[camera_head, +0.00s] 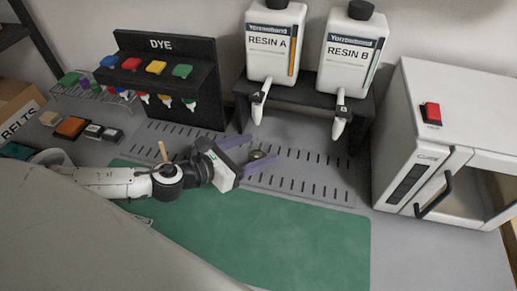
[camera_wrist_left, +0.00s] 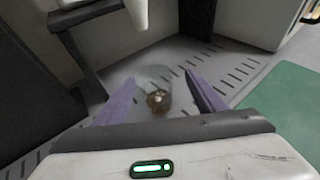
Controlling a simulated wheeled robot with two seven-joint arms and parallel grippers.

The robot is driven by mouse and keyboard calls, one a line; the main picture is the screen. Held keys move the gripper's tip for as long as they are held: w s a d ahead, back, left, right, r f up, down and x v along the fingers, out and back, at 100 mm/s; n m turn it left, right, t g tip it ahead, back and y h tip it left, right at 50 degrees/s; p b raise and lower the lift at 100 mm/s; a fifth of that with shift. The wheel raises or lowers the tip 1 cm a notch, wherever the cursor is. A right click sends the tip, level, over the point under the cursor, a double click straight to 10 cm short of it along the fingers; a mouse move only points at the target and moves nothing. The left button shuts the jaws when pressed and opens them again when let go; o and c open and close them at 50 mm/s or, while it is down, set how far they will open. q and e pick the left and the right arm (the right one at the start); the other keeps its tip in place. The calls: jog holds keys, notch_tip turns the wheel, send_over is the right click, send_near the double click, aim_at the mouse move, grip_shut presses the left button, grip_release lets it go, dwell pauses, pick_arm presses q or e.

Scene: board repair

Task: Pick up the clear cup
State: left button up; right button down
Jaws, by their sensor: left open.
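The clear cup (camera_wrist_left: 157,90) is a small see-through vessel standing on the grey slotted plate, with something small and brownish showing at its bottom. In the head view the cup (camera_head: 257,156) is small and hard to make out. My left gripper (camera_head: 243,155) has two purple fingers spread apart, with the cup at or just beyond their tips. In the left wrist view the left gripper's fingers (camera_wrist_left: 160,92) stand open to either side of the cup; I cannot tell whether either one touches it. My right gripper is not in view.
Resin A (camera_head: 274,45) and Resin B (camera_head: 350,52) bottles sit on a black stand (camera_head: 305,92) behind the cup, spouts hanging down. A dye rack (camera_head: 165,75) stands behind the left arm. A white oven (camera_head: 440,140) is at right. The green mat (camera_head: 310,240) in front is clear.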

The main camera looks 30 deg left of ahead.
aim_at(264, 145)
pick_arm(q)
jog(key=shift+a+f+x, duration=0.1)
jog(key=shift+a+x, duration=0.1)
jog(key=shift+x, duration=1.3)
jog(key=shift+a+f+x, duration=0.1)
jog(key=shift+a+x, duration=0.1)
jog(key=shift+x, duration=1.35)
jog(key=c, duration=1.1)
jog(key=shift+r, duration=0.1)
